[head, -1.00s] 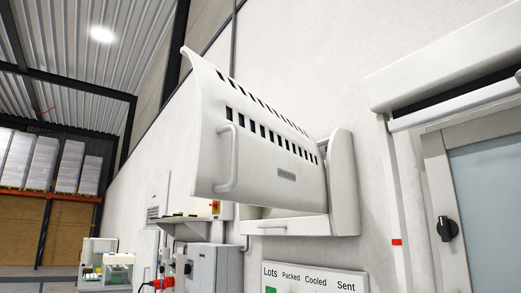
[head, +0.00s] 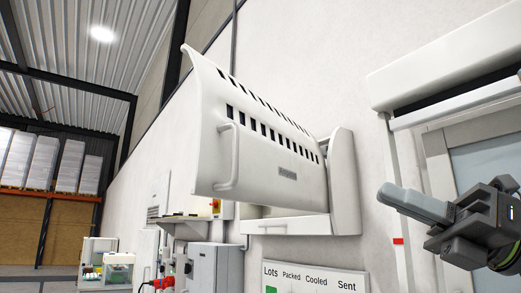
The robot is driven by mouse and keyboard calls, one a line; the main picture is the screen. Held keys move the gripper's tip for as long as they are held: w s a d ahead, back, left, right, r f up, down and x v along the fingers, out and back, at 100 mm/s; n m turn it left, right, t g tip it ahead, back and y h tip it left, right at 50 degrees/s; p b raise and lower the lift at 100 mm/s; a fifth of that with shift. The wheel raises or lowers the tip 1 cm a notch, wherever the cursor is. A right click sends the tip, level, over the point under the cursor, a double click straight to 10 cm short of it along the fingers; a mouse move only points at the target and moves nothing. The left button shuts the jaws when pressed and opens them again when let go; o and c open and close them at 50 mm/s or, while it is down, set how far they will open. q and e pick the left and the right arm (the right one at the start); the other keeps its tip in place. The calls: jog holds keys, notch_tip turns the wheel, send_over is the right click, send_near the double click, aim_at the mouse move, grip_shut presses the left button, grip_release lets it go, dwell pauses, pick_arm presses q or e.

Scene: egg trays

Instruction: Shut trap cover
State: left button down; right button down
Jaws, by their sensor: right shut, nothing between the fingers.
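The white trap cover (head: 270,155) is on a wall-mounted unit in the middle of the head view. It has rows of dark slots, a small label and a curved handle (head: 228,156) on its left side. My left gripper is not in view.
A whiteboard (head: 332,279) with "Lots, Packed, Cooled, Sent" hangs below the unit. Grey electrical boxes (head: 213,268) are at lower left. The space left of the cover looks clear.

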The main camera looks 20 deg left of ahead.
jog(key=s+a+r+n+t+h, duration=0.1)
jog(key=s+a+r+t+h, duration=0.2)
jog(key=s+r+h, duration=0.25)
jog(key=w+a+r+t+p, duration=0.1)
jog(key=a+p, duration=0.4)
jog(key=a, duration=0.8)
jog(key=shift+w+a, duration=0.2)
jog(key=shift+a, duration=0.15)
